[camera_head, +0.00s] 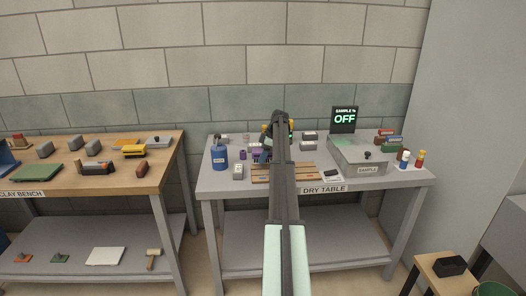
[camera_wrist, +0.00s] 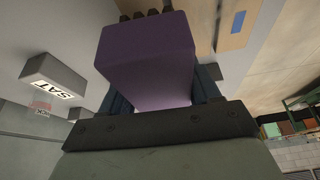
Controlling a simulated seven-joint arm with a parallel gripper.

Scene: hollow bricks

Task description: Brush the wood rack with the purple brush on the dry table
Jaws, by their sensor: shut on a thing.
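The purple brush (camera_wrist: 150,50) fills the middle of the wrist view, between the two dark fingers of my gripper (camera_wrist: 157,92). My gripper is shut on it. Dark tufts or pegs show at the brush's far end. In the head view a bit of purple (camera_head: 257,154) shows beside my arm, above the dry table (camera_head: 222,188). The wood rack (camera_head: 305,173) is a slatted wooden piece lying near the table's front edge. My arm crosses in front of its middle. I cannot tell whether the brush touches the rack.
A blue container (camera_head: 219,158) and a small pale block (camera_head: 238,173) stand left of the rack. A dark item on a white pad (camera_head: 332,175) lies to its right. A grey sample box (camera_head: 358,158), small bottles (camera_head: 404,160) and an OFF sign (camera_head: 344,119) stand on the right.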

